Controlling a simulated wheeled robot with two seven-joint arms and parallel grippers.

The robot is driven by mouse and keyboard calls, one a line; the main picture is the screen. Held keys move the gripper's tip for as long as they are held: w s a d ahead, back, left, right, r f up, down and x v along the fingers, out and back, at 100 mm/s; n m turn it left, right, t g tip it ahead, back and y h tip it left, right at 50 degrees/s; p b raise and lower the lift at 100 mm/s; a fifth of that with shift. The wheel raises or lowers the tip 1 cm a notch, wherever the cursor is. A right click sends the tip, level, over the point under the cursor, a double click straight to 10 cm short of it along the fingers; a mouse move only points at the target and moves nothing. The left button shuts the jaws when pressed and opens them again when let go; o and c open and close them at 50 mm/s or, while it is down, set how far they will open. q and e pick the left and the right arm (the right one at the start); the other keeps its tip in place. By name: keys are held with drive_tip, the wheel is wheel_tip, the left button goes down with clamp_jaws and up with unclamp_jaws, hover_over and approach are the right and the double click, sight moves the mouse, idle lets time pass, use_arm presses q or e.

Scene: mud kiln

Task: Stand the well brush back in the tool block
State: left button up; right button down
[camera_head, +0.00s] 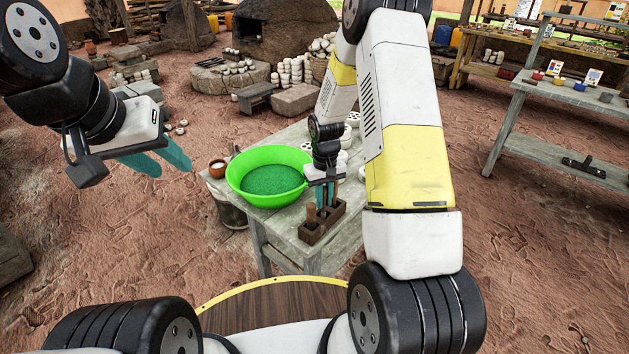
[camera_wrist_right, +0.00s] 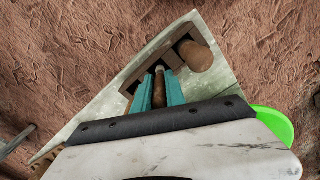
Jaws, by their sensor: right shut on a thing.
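The dark brown tool block (camera_head: 335,214) sits near the front corner of the grey table. It also shows in the right wrist view (camera_wrist_right: 137,76). My right gripper (camera_head: 323,206) points down just above the block. In the wrist view its teal fingers (camera_wrist_right: 160,88) are shut on a thin brown tool, which I take to be the well brush (camera_wrist_right: 158,97). The fingers hide much of the brush, and I cannot tell whether its lower end is inside a slot. My left gripper (camera_head: 165,158) is empty, fingers apart, left of the table.
A brown wooden handle (camera_head: 311,212) stands in the block's near-left end, close to my right fingers. A bright green basin (camera_head: 266,172) is left of the block on the table (camera_head: 290,240). A small brown pot (camera_head: 217,168) is at the table's left corner.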

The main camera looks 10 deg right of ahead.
drive_tip(key=shift+f, duration=1.15)
drive_tip(key=c, duration=0.7)
unclamp_jaws()
drive_tip(key=shift+r, duration=2.95)
